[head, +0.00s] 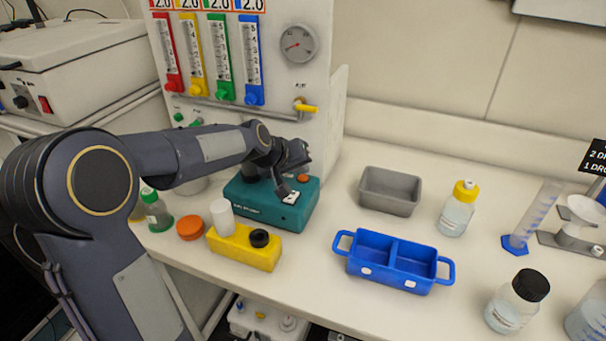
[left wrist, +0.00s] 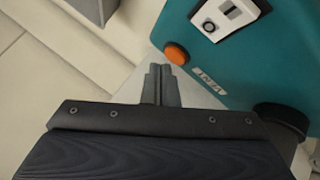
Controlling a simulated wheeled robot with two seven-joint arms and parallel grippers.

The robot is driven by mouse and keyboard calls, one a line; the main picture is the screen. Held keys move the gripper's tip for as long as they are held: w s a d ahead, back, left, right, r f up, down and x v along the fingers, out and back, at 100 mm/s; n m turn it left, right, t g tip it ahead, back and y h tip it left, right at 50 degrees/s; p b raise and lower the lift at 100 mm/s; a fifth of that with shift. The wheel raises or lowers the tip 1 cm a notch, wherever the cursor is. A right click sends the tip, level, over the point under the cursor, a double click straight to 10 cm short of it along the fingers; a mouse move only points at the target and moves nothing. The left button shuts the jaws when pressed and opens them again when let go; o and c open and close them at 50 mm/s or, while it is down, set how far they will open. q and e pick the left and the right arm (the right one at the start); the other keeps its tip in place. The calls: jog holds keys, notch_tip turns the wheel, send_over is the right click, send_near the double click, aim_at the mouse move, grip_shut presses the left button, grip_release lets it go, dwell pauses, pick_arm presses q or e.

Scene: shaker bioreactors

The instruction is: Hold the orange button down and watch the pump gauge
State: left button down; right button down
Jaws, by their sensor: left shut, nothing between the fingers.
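The teal box (head: 262,213) stands on the bench below the flow meters. Its round orange button (head: 303,178) shows just right of my left gripper (head: 294,165), and shows clearly in the left wrist view (left wrist: 177,53) beside the word VENT. My left gripper is shut and empty, over the box's back part. In the left wrist view its fingertips (left wrist: 160,68) appear just beside the button; I cannot tell whether they touch it. A round gauge (head: 299,43) with a red needle hangs on the white panel; its reading is too small to tell. My right gripper is not in view.
A yellow block (head: 243,250) with a white cap and black knob stands in front of the teal box. A grey tray (head: 390,191) and a blue two-part carrier (head: 392,262) stand to the right. A yellow valve handle (head: 306,108) sticks out above my gripper.

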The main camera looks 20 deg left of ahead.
aim_at(300, 179)
pick_arm(q)
jog(key=shift+r, duration=0.3)
notch_tip(300, 179, up, 5)
jog(key=p, duration=0.4)
dwell(0.4)
dwell(0.8)
jog(key=s+d+f+m+g, duration=0.1)
jog(key=s+d, duration=0.1)
jog(key=s, duration=0.9)
jog(key=s+d+f+m+g+h, duration=0.1)
jog(key=s+d+f+m, duration=0.1)
jog(key=s, duration=0.9)
jog(key=s+d+f+m+g, duration=0.1)
jog(key=s+d, duration=0.2)
jog(key=s, duration=0.8)
jog(key=shift+d+f, duration=0.2)
